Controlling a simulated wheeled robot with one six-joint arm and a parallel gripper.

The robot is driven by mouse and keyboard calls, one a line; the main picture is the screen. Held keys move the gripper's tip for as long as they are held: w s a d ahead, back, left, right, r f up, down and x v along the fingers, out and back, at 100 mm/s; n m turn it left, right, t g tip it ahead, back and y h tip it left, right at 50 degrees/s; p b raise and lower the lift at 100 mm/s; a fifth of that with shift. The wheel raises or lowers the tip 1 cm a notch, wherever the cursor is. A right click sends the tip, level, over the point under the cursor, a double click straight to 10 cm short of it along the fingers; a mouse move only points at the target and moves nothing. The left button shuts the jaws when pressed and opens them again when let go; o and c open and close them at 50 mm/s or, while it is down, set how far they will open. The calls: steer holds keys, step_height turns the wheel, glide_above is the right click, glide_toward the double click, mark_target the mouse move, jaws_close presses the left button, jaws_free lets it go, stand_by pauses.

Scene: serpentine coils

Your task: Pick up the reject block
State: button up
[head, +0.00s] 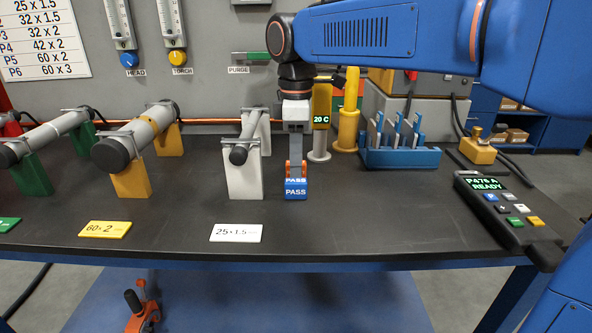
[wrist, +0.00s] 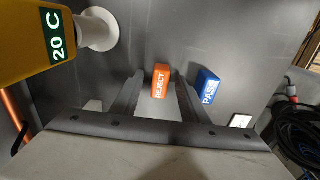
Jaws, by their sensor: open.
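In the head view only orange edges of the reject block (head: 288,168) show, behind my finger and the blue PASS block. My gripper (head: 296,172) points down over it, open, and it also shows in the wrist view (wrist: 158,76). The fingers lie either side of the block with gaps; I cannot tell how far down they reach. The blue PASS block (head: 296,190) stands just in front, outside the right finger in the wrist view (wrist: 208,86).
A white pipe stand (head: 243,175) is close left of my gripper. A yellow post (head: 347,115) and a 20 C gauge (head: 321,120) stand close behind and right. A blue rack (head: 400,158) and a pendant (head: 510,208) are farther right. The bench front is mostly clear.

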steer(key=shift+f, duration=0.25)
jaws_close()
